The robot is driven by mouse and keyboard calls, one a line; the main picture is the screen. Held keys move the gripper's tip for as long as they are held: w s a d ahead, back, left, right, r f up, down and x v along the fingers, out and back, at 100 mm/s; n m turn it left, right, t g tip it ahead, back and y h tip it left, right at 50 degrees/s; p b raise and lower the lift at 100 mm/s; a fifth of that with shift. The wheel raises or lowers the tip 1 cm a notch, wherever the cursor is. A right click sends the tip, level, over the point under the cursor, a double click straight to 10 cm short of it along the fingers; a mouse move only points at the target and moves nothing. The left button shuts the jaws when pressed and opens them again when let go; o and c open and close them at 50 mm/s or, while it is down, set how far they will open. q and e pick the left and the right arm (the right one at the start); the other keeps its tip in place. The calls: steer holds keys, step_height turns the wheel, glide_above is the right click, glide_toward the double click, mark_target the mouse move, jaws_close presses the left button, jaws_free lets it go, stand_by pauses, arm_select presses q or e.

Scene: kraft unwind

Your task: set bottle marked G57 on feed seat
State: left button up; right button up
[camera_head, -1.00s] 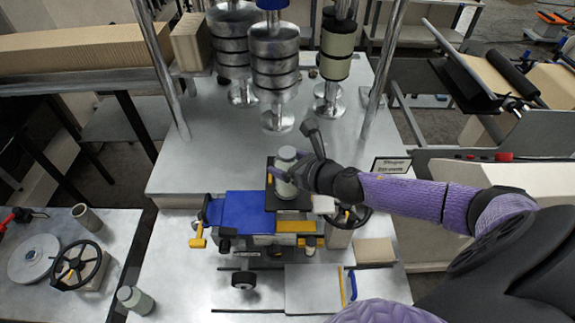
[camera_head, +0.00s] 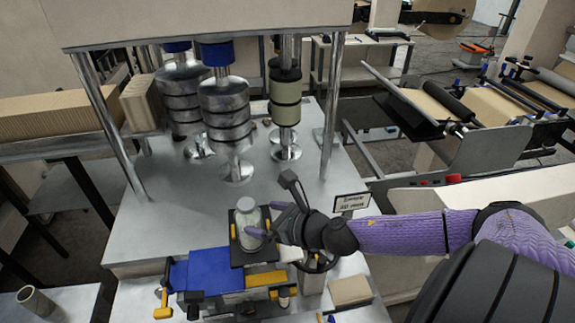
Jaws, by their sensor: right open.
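A pale grey bottle (camera_head: 248,215) with a light cap stands upright on a black plate (camera_head: 236,251), which looks like the feed seat, behind the blue block of the fixture. I cannot read any G57 mark on it. My right gripper (camera_head: 266,218) comes in from the right at the bottle's height. Its purple fingers are open, one behind the bottle's right side and one in front of its lower part. I cannot tell whether a finger touches it. My left gripper is not in view.
The blue-topped fixture (camera_head: 215,269) has yellow parts and a handwheel beside it. A press with metal columns (camera_head: 228,125) stands behind. A small sign (camera_head: 351,203) and a cardboard-coloured block (camera_head: 350,291) are to the right. A grey cylinder (camera_head: 36,300) stands at the lower left.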

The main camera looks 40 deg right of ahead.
steer(key=p+v, duration=0.1)
steer(key=v, duration=0.6)
steer(key=s+d+f+m+g+h, duration=0.25)
steer(key=d+f+m, duration=0.25)
steer(key=f+m, duration=0.3)
steer(key=s+d+f+m+g+h, duration=0.1)
steer(key=s+d+f+m+h, duration=0.3)
steer(key=d+f+m, duration=0.25)
steer(key=s+a+f+m+g, duration=0.3)
steer(key=s+f+m, duration=0.4)
steer(key=f+m, duration=0.3)
steer(key=s+a+f+m+g+y, duration=0.1)
steer(key=s+a+f+m+g, duration=0.1)
steer(key=s+a+f+m, duration=0.3)
steer(key=s+a+f+m+g+y, duration=0.2)
steer(key=s+a+f+m, duration=0.4)
steer(key=a, duration=0.7)
steer(key=shift+s+a+m+g, duration=0.4)
steer(key=shift+s+g, duration=0.2)
steer(key=shift+g, duration=0.15)
steer(key=shift+f+y, duration=0.15)
steer(key=shift+y, duration=0.1)
